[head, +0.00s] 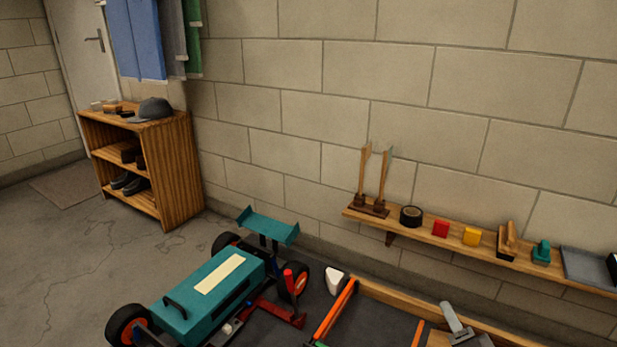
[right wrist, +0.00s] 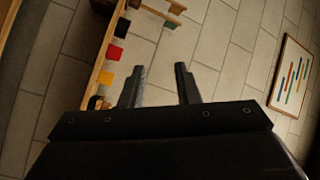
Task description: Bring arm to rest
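My right gripper (right wrist: 160,82) shows in the right wrist view with its two dark fingers apart and nothing between them. Beyond the fingers are the block wall and a wooden wall shelf. My left gripper is in neither view. The teal RC car (head: 212,290) stands at the bottom centre of the head view, with a rear wing and orange-rimmed wheels.
The wall shelf (head: 400,222) holds a wooden stand, a black roll (head: 411,216), a red block (head: 441,229), a yellow block (head: 472,236) and a grey tray (head: 588,266). A wooden cabinet (head: 178,170) with a cap stands at the left.

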